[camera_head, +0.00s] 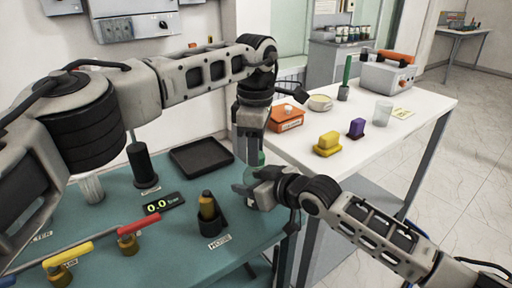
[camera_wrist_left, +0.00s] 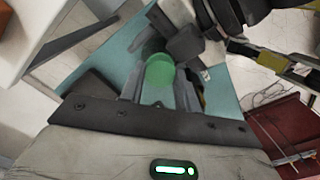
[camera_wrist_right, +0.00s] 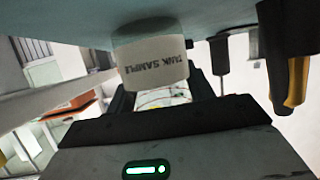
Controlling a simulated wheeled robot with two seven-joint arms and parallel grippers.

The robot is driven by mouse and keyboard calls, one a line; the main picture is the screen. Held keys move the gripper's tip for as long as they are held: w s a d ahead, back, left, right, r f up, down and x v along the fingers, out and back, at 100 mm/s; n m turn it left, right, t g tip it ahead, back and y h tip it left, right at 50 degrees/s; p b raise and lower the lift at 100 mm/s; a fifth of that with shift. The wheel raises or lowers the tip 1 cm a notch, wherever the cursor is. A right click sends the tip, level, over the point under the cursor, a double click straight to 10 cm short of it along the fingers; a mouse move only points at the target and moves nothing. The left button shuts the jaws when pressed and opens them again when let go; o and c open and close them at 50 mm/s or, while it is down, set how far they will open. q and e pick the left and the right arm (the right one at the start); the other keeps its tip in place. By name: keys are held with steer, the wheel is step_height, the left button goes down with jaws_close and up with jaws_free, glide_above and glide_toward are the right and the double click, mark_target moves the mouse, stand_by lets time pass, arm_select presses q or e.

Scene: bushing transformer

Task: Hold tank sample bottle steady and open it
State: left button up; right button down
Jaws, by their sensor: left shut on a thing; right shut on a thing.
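The tank sample bottle (camera_head: 249,178) is at the right edge of the teal bench, mostly hidden by my grippers. Its white label reading "TANK SAMPLE" (camera_wrist_right: 152,62) faces the right wrist view. Its green cap (camera_wrist_left: 159,72) is between the fingers of my left gripper (camera_wrist_left: 160,88), which comes down from above and is shut on it. A bit of green shows under this gripper in the head view (camera_head: 254,157). My right gripper (camera_head: 258,186) reaches in from the right, below the left one, and is shut on the bottle's body.
A black holder with a yellow-brown fitting (camera_head: 208,210) stands close left of the bottle. A black tray (camera_head: 200,156), a gauge reading 0.0 (camera_head: 162,203) and valve handles (camera_head: 125,224) are on the bench. The white table (camera_head: 400,140) on the right holds an orange box (camera_head: 287,120) and yellow and purple blocks.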

arm_select(q)
steer(key=n, duration=2.2)
steer(key=shift+r, duration=0.1)
steer(key=n, duration=0.9)
steer(key=shift+n, duration=0.4)
steer(key=n, duration=0.4)
steer(key=shift+n, duration=0.4)
steer(key=shift+r, duration=0.25)
